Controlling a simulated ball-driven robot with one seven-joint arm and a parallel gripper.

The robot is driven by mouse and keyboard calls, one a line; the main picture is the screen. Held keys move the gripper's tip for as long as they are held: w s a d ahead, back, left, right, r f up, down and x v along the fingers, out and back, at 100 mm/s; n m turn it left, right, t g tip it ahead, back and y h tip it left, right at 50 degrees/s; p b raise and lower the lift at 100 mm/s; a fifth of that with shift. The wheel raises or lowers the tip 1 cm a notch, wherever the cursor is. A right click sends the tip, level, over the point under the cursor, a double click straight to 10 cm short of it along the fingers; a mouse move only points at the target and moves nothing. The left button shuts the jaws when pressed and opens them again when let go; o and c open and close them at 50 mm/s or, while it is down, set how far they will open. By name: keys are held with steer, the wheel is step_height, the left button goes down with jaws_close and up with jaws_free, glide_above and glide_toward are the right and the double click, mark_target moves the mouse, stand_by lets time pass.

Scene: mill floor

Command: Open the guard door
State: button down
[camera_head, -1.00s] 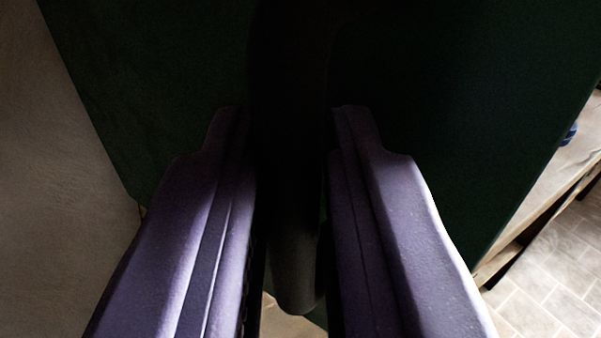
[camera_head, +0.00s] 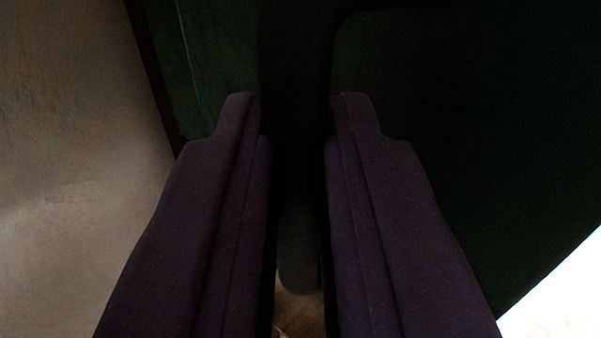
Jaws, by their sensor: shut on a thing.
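The guard door shows as a dark green panel (camera_head: 460,140) filling the upper right of the view. A dark, thick handle (camera_head: 296,50) stands in front of it, with a bend to the right at its top and a rounded lower end. My gripper (camera_head: 297,112) has its two purple fingers on either side of the handle, shut on its upright part. A lighter green strip (camera_head: 205,65) with a thin pale line shows left of the handle. I cannot tell whether it is part of the door or lies behind it.
A plain tan surface (camera_head: 70,150) fills the left side, bordered by a dark slanting edge. A very bright area (camera_head: 565,295) shows at the lower right. A small brownish patch shows below the handle between the fingers.

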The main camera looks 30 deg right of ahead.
steer(key=shift+w+a+r, duration=0.3)
steer(key=shift+d, duration=0.1)
steer(key=c, duration=1.3)
jaws_free()
steer(key=shift+w+d, duration=0.1)
steer(key=shift+w, duration=0.1)
steer(key=shift+o, duration=0.4)
steer(key=shift+w+d+f, duration=0.15)
steer(key=shift+w+f, duration=0.05)
steer(key=shift+w, duration=0.05)
steer(key=p+v, duration=0.2)
steer(key=v, duration=0.6)
steer(key=shift+a, duration=0.2)
steer(key=shift+s, duration=0.15)
